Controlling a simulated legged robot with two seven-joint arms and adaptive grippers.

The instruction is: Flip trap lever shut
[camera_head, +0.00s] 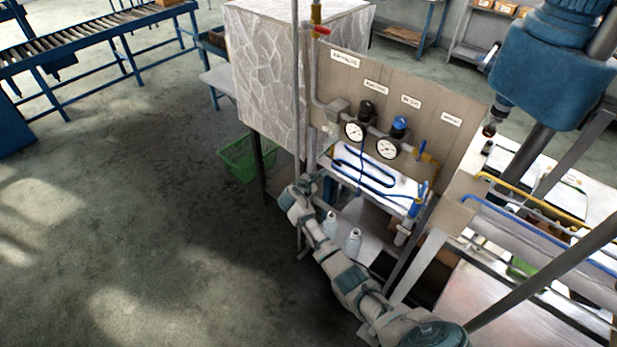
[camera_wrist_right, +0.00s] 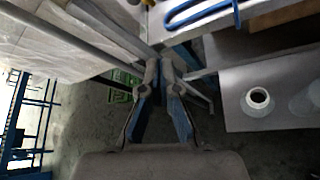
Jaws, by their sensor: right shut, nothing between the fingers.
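My right gripper (camera_head: 307,182) is at the left end of the panel stand, below the gauges, near the grey vertical pipe (camera_head: 297,100). In the right wrist view my right gripper (camera_wrist_right: 161,68) is shut and empty, its fingertips close to the grey frame edge; contact cannot be told. Levers show on the piping: a red one (camera_head: 321,30) at the top left, a yellow-and-blue valve (camera_head: 426,152) at the right, and a blue one (camera_head: 420,191) below it. I cannot tell which is the trap lever; the gripper may hide one. My left gripper is not in view.
The labelled panel (camera_head: 445,150) carries two gauges (camera_head: 354,130) above a shelf with a blue hose (camera_head: 375,178). White bottles (camera_head: 353,241) stand on a lower shelf beside my arm. A green crate (camera_head: 238,158) is on the floor; floor to the left is clear.

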